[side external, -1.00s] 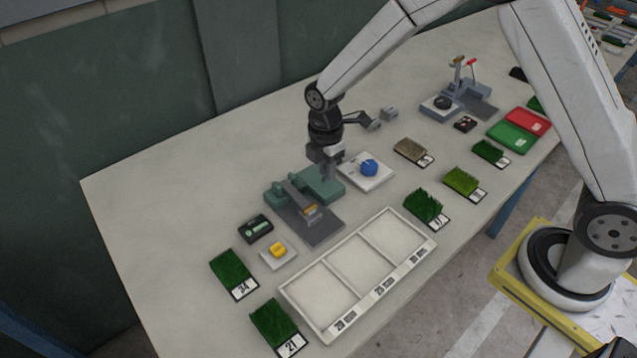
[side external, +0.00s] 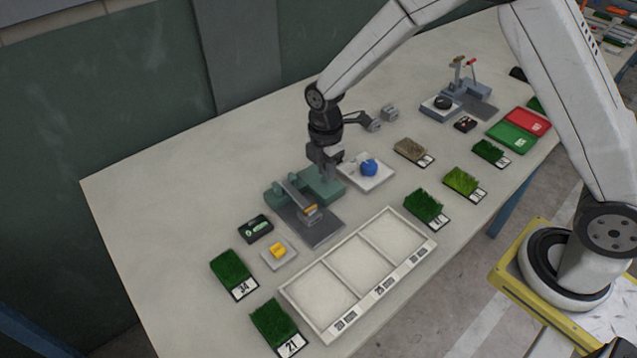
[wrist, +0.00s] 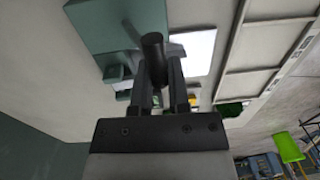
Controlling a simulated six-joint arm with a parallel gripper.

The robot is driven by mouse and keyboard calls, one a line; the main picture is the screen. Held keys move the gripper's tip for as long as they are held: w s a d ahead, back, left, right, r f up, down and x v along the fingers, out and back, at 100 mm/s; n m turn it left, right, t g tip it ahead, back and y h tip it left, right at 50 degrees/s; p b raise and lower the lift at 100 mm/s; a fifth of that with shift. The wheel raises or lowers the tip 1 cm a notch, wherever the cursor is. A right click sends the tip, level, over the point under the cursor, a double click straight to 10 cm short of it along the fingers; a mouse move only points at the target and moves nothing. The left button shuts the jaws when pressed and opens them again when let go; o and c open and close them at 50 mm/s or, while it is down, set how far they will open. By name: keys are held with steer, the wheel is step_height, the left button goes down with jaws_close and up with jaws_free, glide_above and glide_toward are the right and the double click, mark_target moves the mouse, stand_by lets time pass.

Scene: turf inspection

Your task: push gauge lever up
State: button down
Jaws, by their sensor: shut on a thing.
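The gauge, a teal base (side external: 279,194) with a grey plate (side external: 322,232) in front, stands left of the middle of the table in the side view. A grey arm with a yellow-orange mark (side external: 309,209) reaches over the plate. My gripper (side external: 325,172) points down at the right part of the teal base. In the wrist view, a dark cylindrical lever handle (wrist: 153,50) lies between the fingertips of my gripper (wrist: 158,72), which is shut on it. The teal base (wrist: 110,25) shows beyond the handle. The lever's lower part is hidden in the side view.
A white plate (side external: 381,183) with a blue ball (side external: 369,168) stands close to the right of my gripper. A white compartment tray (side external: 362,262) lies in front. A yellow block (side external: 277,250) and turf samples (side external: 233,270) lie left. The back left of the table is clear.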

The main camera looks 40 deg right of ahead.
steer(key=shift+w+r+g, duration=0.15)
steer(key=shift+w+g, duration=0.15)
steer(key=shift+w+r+g, duration=0.2)
steer(key=shift+w+g, duration=0.8)
steer(key=shift+g, duration=0.3)
steer(key=shift+w+f, duration=0.1)
steer(key=shift+w, duration=1.25)
steer(key=shift+w+f, duration=0.25)
steer(key=shift+w, duration=0.35)
steer(key=shift+w+f, duration=0.25)
steer(key=shift+w, duration=0.35)
steer(key=c, duration=0.6)
jaws_free()
steer(key=shift+v, duration=3.9)
